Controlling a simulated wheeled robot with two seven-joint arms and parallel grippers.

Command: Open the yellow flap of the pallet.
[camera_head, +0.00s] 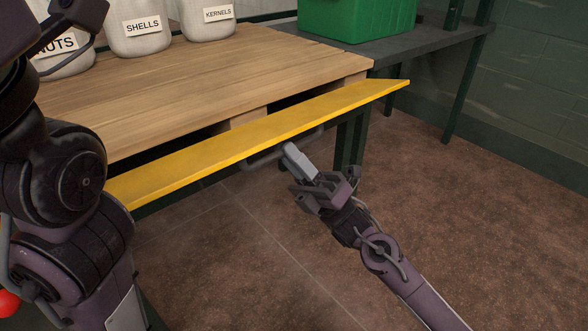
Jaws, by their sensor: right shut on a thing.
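The yellow flap (215,152) runs along the front edge of the wooden pallet (190,80). It is tilted outward, and a dark gap shows between it and the pallet boards. A grey bar handle (262,158) is fixed under the flap's front edge. My right gripper (292,150) is at the right part of this handle, below the flap, and is shut on it. My left arm fills the left side of the view and covers the flap's left end. My left gripper's fingers cannot be seen clearly.
White bags labelled SHELLS (140,27), KERNELS (207,18) and one partly hidden stand on the pallet. A green crate (350,20) sits on a dark table (440,48) behind at the right. The brown floor (490,190) at the right is clear.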

